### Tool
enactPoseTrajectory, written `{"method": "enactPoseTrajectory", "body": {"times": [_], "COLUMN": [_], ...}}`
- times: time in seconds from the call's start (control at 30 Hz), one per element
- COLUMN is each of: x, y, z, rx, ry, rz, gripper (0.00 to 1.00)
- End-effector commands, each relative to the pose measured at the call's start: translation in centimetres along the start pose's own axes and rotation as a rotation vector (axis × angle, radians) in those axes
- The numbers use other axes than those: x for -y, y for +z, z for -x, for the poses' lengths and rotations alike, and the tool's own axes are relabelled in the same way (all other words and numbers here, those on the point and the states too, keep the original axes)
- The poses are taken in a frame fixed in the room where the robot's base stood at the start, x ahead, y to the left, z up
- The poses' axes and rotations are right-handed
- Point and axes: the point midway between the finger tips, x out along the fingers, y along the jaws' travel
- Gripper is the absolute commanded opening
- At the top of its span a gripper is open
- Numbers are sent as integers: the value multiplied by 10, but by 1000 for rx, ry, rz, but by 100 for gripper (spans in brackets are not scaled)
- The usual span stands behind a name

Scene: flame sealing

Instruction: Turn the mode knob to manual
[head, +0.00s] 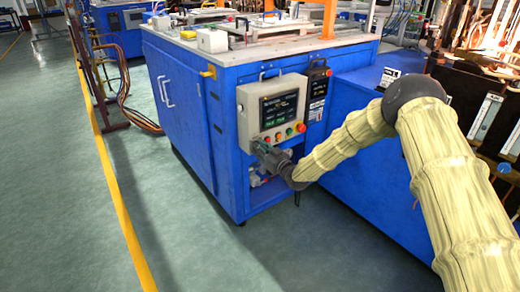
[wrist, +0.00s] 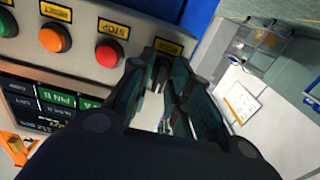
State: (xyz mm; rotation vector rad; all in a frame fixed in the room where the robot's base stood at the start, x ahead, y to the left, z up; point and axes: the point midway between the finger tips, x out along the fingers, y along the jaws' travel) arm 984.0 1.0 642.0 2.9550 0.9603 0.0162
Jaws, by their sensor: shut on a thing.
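The mode knob (wrist: 159,72) is a small dark knob under a yellow-framed label (wrist: 168,47) at the end of the button row in the wrist view. My gripper (wrist: 159,66) has its two dark fingers closed on either side of it, hiding much of the knob. The way the knob points cannot be made out. In the head view my gripper (head: 263,150) is at the lower left of the grey control panel (head: 246,120), and the knob is hidden there.
A red STOP button (wrist: 109,54) sits close beside my fingers, with an orange RESET button (wrist: 55,38) farther left. The panel's screen (head: 279,107) is lit above the buttons. The panel is on a blue cabinet (head: 215,125). Open floor (head: 60,170) lies left.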

Motion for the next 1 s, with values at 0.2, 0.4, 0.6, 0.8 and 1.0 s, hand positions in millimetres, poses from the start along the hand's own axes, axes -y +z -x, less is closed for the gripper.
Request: {"method": "enactPoseTrajectory", "body": {"times": [0.2, 0.4, 0.6, 0.8, 1.0], "x": [0, 0, 0, 0, -1], "y": [-2, -2, -2, -2, -1], "z": [-1, -1, -1, 0, 2], "rx": [-3, -4, -4, -2, -1], "ry": [-1, -1, -1, 0, 1], "rz": [-34, -38, -37, -37, -37], "gripper": [0, 0, 23, 31, 31]}}
